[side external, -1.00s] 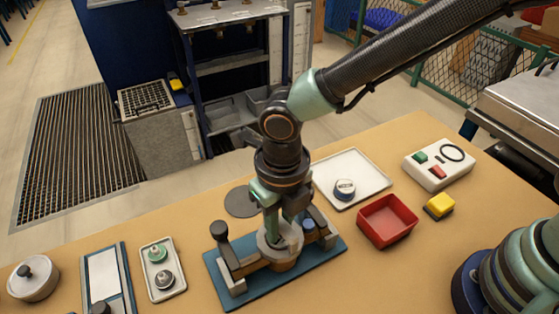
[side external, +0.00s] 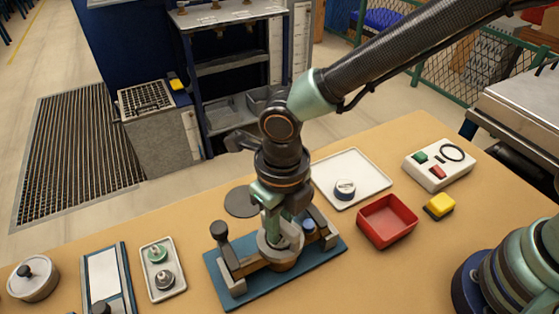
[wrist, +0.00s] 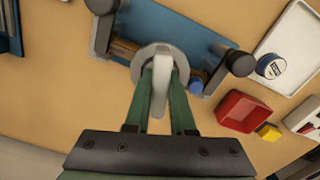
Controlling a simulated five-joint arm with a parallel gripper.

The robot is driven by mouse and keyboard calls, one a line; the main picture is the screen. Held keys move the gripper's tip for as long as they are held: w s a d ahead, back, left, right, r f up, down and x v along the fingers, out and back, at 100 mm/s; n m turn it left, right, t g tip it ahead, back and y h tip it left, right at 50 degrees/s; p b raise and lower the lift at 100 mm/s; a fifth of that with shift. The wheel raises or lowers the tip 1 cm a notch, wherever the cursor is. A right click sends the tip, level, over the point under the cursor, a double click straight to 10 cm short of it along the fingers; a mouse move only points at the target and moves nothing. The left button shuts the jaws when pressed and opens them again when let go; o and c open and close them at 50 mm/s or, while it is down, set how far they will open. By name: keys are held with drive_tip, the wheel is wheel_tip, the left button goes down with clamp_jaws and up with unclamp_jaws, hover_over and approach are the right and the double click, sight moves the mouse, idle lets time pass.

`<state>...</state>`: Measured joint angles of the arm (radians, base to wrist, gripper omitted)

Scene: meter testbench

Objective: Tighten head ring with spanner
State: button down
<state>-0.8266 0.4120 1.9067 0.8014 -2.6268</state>
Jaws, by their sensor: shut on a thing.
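My gripper (side external: 274,232) points straight down over the blue fixture plate (side external: 238,293) in the side view. In the wrist view its green fingers (wrist: 161,82) are shut on the light grey spanner (wrist: 182,68). The spanner's round grey end sits over the meter body (side external: 283,264), which is held between the fixture's two dark-knobbed clamps (side external: 220,232). The fingers and spanner hide most of the head ring, so I cannot tell how the spanner engages it.
A white tray (side external: 372,168) with a blue-and-white round part (side external: 345,189) lies behind the fixture. A red bin (side external: 387,221), a yellow block (side external: 439,206) and a button box (side external: 438,165) are at right. A small tray (side external: 172,291) with two parts is at left.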

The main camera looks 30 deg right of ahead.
drive_tip(key=shift+r, duration=0.7)
idle(1.0)
drive_tip(key=shift+r, duration=1.95)
